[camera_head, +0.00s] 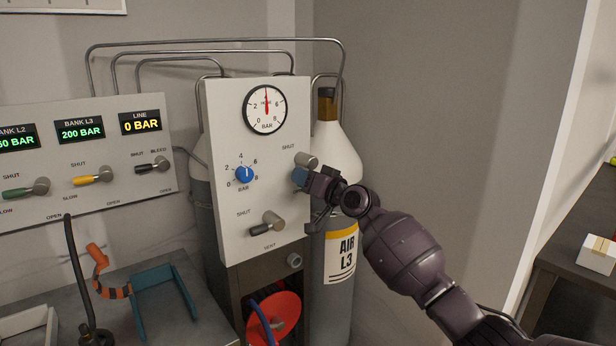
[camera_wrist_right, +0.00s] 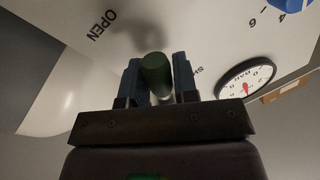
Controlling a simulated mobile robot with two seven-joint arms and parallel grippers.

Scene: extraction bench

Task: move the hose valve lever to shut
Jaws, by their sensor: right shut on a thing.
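The hose valve lever shows at the upper right of the upright grey panel (camera_head: 222,215). Its round metal hub (camera_head: 306,160) is visible, beside a SHUT label; the rest is mostly hidden by my gripper. My right gripper (camera_head: 301,177) is at the panel, just below the hub, with blue fingertips shut on the lever. In the right wrist view, the lever's dark green grip (camera_wrist_right: 156,72) sits between the two blue fingers (camera_wrist_right: 157,82). An OPEN label is at upper left there, and a partly hidden SHUT label is to the right. My left gripper is not in view.
The panel also has a pressure gauge (camera_head: 266,110), a blue knob (camera_head: 244,175) and a lower lever (camera_head: 266,223). An AIR L3 cylinder (camera_head: 340,255) stands close behind my gripper. A red hose reel (camera_head: 274,318) is below. A bank panel (camera_head: 85,205) is at left.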

